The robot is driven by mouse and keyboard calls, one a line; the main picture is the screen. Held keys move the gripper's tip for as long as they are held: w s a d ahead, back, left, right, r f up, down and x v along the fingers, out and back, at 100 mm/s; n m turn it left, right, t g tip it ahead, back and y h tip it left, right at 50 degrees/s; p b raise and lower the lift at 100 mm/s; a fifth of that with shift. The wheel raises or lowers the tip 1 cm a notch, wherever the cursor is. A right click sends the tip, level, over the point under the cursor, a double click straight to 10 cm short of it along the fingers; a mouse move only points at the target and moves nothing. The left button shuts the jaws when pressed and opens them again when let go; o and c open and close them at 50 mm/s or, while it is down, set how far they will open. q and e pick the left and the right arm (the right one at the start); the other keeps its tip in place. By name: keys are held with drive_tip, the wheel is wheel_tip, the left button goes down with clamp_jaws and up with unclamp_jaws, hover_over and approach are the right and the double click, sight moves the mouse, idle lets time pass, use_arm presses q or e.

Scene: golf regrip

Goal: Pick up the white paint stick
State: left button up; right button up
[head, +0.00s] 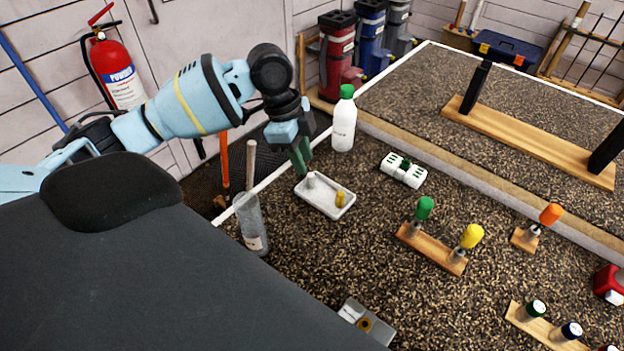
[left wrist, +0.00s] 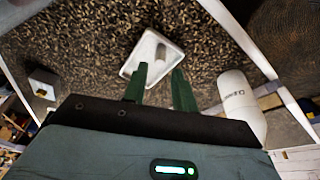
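The white paint stick (head: 311,180) stands short and pale in the left part of a shallow white tray (head: 330,211). It also shows in the left wrist view (left wrist: 161,55), in line with the gap between the fingers. A yellow paint stick (head: 340,199) is in the right part of the tray; I cannot make it out in the left wrist view. My left gripper (head: 303,160) points down just above the white stick, its green fingers apart with nothing visibly held, as the left wrist view (left wrist: 159,72) shows. My right gripper is not in view.
A white bottle with green cap (head: 343,122) stands close behind the tray. A clear cylinder holding a rod (head: 250,225) is left of it. A white vented box (head: 403,170) and a wooden rack with green and yellow handles (head: 430,247) are to the right.

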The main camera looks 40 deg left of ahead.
sight(310, 175)
use_arm(q)
drive_tip(key=shift+x, duration=3.1)
drive_tip(key=shift+d+r, duration=0.1)
drive_tip(key=shift+d, duration=0.05)
clamp_jaws()
